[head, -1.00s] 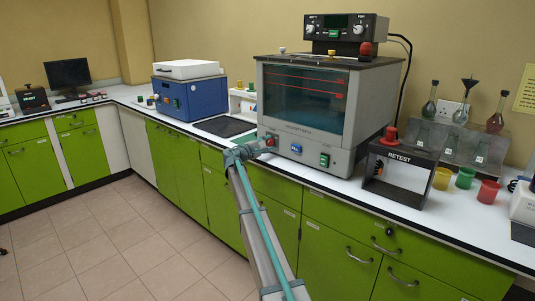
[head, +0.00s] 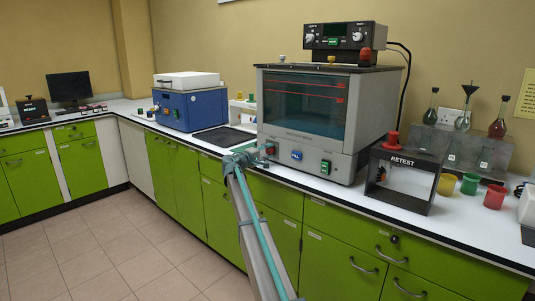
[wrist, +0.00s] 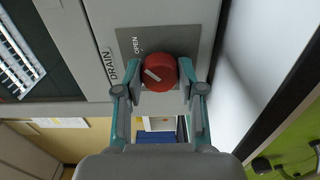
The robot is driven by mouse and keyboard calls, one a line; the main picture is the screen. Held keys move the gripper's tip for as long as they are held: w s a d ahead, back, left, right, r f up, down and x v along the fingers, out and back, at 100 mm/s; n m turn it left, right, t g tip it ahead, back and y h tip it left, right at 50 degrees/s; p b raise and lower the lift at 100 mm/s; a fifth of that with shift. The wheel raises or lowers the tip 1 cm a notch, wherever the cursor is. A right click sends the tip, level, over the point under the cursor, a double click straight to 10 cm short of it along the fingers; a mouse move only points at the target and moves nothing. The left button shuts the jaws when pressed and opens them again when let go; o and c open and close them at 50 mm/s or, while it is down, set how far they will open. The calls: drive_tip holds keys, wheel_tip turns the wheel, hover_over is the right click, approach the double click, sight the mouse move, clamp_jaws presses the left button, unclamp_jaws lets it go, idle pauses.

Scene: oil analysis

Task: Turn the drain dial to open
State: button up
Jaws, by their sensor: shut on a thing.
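The drain dial (wrist: 159,73) is a round red knob with a white pointer line, on a grey panel lettered DRAIN and OPEN. In the wrist view the pointer slants toward the upper left, with the OPEN lettering above and left of the knob. My gripper (wrist: 160,92) is shut on the dial, one teal-and-grey finger on each side of it. In the head view the dial (head: 270,149) shows as a small red spot at the lower left of the glass-fronted bath (head: 300,105), beside my gripper (head: 244,158), which partly hides that corner.
A blue FILL button (head: 296,155) and a green switch (head: 325,167) sit right of the dial on the same front. A blue machine (head: 190,108) and a dark tray (head: 224,138) stand to the left. A black RETEST stand (head: 402,180) and coloured cups stand to the right.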

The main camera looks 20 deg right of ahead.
drive_tip(key=o, duration=1.1)
drive_tip(key=shift+o, duration=0.2)
drive_tip(key=v, duration=1.2)
